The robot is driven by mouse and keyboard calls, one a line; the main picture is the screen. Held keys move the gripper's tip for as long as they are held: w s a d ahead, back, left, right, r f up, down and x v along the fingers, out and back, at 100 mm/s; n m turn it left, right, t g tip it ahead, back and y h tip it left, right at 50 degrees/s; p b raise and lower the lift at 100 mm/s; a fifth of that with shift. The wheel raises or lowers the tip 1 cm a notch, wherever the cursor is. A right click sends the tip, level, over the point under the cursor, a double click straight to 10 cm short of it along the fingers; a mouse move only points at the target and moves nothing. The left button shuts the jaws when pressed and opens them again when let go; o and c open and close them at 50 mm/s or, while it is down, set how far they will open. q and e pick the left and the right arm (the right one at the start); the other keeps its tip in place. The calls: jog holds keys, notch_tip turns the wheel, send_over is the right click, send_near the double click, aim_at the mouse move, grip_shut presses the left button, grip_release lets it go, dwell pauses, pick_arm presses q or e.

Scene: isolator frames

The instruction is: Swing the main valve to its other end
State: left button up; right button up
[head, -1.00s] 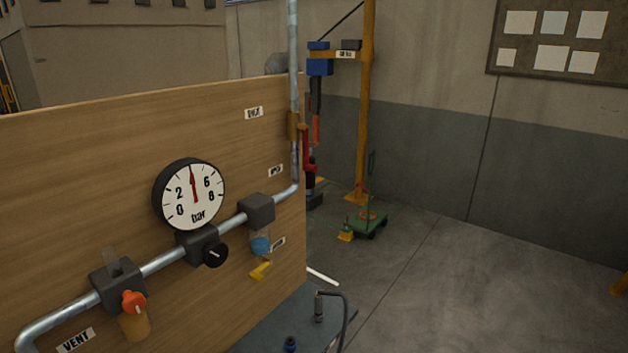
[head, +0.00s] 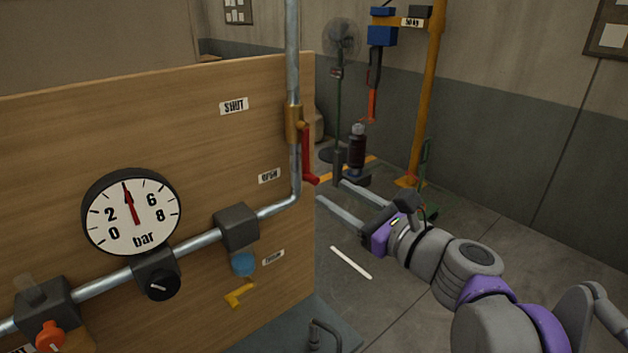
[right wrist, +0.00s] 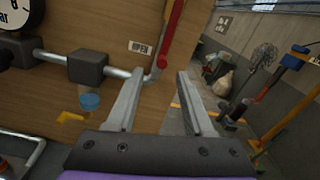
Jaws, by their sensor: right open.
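The main valve has a brass body (head: 293,124) on the vertical pipe, with a red lever (head: 306,155) hanging down beside the pipe, its lower end near the OPEN label (head: 269,176). The SHUT label (head: 234,106) is higher on the board. My right gripper (head: 328,180) is open and empty, its fingers reaching toward the lever's lower end from the right. In the right wrist view the lever (right wrist: 172,32) shows beyond and above the gap between the fingers of the gripper (right wrist: 160,80). It appears apart from them. My left gripper is not in view.
The wooden board (head: 215,165) carries a pressure gauge (head: 131,212), a horizontal pipe (head: 195,248), a black knob (head: 158,283) and a yellow lever (head: 239,295). A yellow post (head: 426,95) stands behind. Floor to the board's right is mostly clear.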

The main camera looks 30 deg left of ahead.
aim_at(315, 181)
jog(key=x, duration=0.7)
jog(key=shift+w+p, duration=0.2)
jog(key=shift+p, duration=0.15)
grip_shut()
dwell(1.0)
